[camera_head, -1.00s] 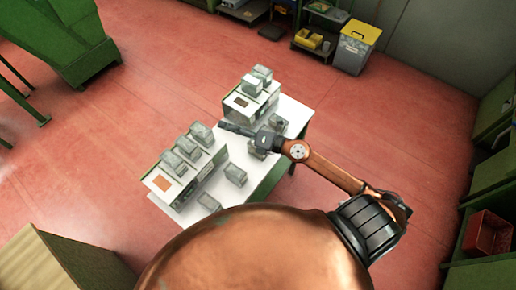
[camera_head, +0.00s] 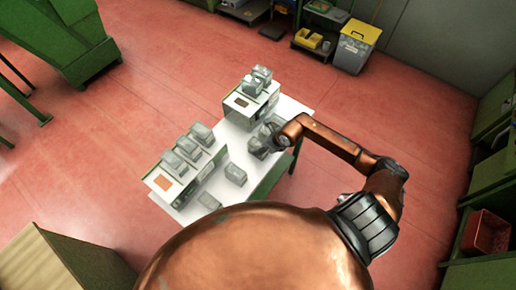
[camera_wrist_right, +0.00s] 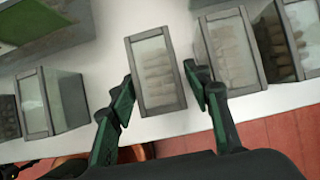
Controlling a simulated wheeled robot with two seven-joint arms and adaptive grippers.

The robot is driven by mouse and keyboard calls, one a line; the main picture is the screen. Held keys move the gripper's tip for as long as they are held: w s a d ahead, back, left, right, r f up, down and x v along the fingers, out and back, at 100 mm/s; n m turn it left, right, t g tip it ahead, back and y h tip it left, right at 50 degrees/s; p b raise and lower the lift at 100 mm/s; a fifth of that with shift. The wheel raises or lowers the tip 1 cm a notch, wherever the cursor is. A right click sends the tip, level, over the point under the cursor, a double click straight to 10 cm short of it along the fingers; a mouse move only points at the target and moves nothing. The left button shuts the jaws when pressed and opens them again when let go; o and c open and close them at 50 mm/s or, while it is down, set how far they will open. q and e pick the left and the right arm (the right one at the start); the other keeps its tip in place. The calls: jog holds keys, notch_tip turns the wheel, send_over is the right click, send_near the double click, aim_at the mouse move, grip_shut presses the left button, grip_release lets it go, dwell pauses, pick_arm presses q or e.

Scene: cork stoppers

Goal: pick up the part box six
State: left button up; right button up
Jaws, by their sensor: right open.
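Several small grey-framed part boxes with clear windows stand on the white table; no numbers are readable, so I cannot tell which is six. In the right wrist view, one part box (camera_wrist_right: 157,66) with cork-coloured contents stands between the two dark green fingers of my right gripper (camera_wrist_right: 158,78). The fingers are open, one on each side of it; whether they touch it I cannot tell. In the head view my right gripper (camera_head: 266,143) is over the table's right side, partly hidden by its own arm, beside a box (camera_head: 256,149). My left gripper is out of view.
Two white-and-green units (camera_head: 161,183) and (camera_head: 240,103) on the white table (camera_head: 262,186) carry more boxes.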

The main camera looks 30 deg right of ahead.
jog(key=shift+x, duration=1.4)
jog(key=shift+a, duration=0.1)
jog(key=shift+c, duration=0.4)
jog(key=c, duration=0.9)
jog(key=shift+r, duration=0.1)
